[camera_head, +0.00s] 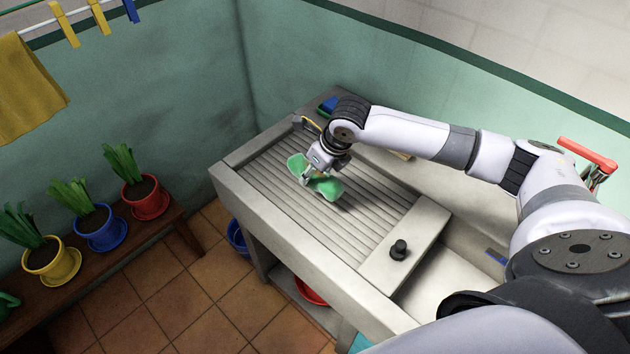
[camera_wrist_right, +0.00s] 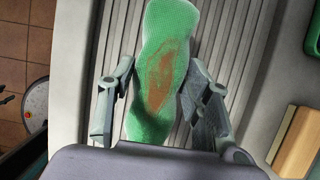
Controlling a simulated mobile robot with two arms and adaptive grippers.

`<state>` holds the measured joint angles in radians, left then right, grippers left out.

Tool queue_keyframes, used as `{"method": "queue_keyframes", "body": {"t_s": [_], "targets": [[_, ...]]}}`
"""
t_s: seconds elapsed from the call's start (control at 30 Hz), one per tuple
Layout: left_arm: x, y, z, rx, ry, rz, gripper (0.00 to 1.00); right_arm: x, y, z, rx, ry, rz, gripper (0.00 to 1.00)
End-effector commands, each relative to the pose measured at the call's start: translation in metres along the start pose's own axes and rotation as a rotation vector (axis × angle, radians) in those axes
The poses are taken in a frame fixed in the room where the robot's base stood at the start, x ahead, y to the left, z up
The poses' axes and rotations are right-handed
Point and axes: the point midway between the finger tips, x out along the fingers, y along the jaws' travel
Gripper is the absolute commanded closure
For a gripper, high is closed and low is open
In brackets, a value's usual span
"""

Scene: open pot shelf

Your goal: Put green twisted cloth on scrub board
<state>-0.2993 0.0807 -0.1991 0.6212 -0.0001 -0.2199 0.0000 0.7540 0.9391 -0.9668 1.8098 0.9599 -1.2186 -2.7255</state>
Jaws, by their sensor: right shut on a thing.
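The green twisted cloth (camera_head: 326,186) is over the ridged scrub board (camera_head: 290,206) of the sink, near its far half. In the right wrist view the cloth (camera_wrist_right: 165,40) has a brownish-red stain and lies lengthwise between the fingers. My right gripper (camera_head: 308,178) is shut on the cloth from above, and its fingers (camera_wrist_right: 158,100) show on both sides of it. The cloth is at or just above the ridges; I cannot tell whether it rests on them. My left gripper is not in view.
A black knob (camera_head: 398,250) stands on the flat ledge right of the ridges, beside the basin (camera_head: 455,280). A blue item (camera_head: 328,104) lies at the back corner. Potted plants in red (camera_head: 148,200), blue (camera_head: 100,232) and yellow (camera_head: 50,265) pots stand on a bench at left. The board's front half is clear.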

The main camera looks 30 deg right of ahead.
Motion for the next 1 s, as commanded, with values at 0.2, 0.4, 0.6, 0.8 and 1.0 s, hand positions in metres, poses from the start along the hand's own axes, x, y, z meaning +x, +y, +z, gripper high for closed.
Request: {"method": "queue_keyframes", "body": {"t_s": [0.2, 0.4, 0.6, 0.8, 1.0], "targets": [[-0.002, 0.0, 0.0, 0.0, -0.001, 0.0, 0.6, 0.014, 0.0, -0.005, 0.0, -0.001, 0.001, 0.89], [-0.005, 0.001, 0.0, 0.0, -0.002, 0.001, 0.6, 0.042, 0.001, -0.017, 0.0, 0.0, 0.001, 0.89], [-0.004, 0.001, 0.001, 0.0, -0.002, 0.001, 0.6, 0.046, 0.0, -0.018, -0.001, -0.003, 0.0, 0.89], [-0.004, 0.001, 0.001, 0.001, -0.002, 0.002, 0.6, 0.046, 0.0, -0.019, -0.001, -0.001, 0.0, 0.48], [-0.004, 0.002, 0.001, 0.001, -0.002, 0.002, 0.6, 0.046, 0.0, -0.018, -0.001, -0.001, 0.0, 0.35]]}}
